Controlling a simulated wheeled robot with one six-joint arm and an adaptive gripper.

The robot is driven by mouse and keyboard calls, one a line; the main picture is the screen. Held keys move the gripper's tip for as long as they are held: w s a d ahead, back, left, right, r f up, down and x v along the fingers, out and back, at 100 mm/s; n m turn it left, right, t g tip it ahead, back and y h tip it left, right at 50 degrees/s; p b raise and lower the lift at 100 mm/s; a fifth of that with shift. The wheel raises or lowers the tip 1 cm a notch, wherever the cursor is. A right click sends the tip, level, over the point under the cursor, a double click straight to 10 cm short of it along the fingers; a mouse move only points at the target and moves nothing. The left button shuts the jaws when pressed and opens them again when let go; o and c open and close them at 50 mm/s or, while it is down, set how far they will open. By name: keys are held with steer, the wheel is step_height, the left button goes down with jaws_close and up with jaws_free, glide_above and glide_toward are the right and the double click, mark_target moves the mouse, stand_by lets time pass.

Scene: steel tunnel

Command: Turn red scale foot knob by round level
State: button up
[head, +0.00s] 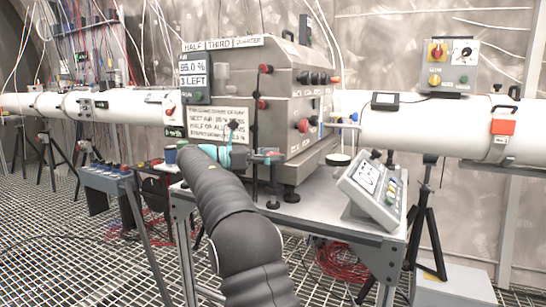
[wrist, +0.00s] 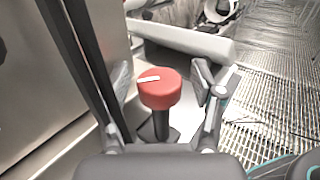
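The red knob (wrist: 160,93) stands on a dark stem in the middle of the wrist view, with a short white mark on its top. My gripper (wrist: 163,82) is open, with one finger on each side of the knob. A gap shows on the right; contact on the left is hard to judge. In the head view my gripper (head: 268,157) is low in front of the steel machine (head: 285,90), by its front corner, and the knob there is mostly hidden. A small white round piece (head: 338,160) sits right of the machine; I cannot tell whether it is the round level.
A dark upright post (wrist: 75,60) runs close along the left of my gripper in the wrist view. A tilted control box (head: 372,192) stands on the right of the steel table (head: 330,212). Grating floor (wrist: 270,90) lies to the right in the wrist view.

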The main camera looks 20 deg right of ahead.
steer(key=shift+a, duration=0.1)
steer(key=v, duration=1.2)
